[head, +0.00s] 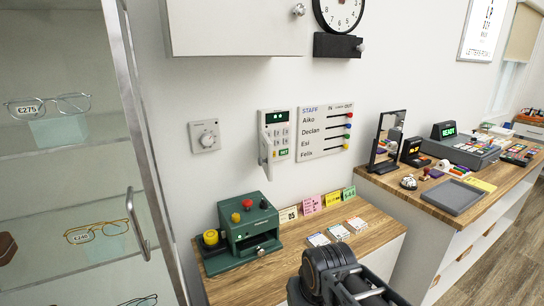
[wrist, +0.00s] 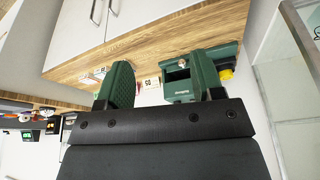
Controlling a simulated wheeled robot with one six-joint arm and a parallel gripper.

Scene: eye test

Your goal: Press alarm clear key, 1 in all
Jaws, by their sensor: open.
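A white alarm keypad (head: 277,136) is on the wall in the head view, left of the staff board. It has a small dark display with green marks at its top, rows of small grey keys, and a green key (head: 284,151) at the bottom. The key labels are too small to read, so I cannot tell which is alarm clear. A white flap (head: 265,148) stands out at its left side and hides part of its front. My gripper (wrist: 167,76) is open and empty in the wrist view, with its green fingers apart. The keypad does not show there.
A green machine (head: 248,229) with red and yellow buttons stands on the wooden counter (head: 279,264) below the keypad. Cards and labels lie beside it. A dial (head: 205,136) is on the wall left of the keypad. A glass cabinet (head: 68,150) stands at left.

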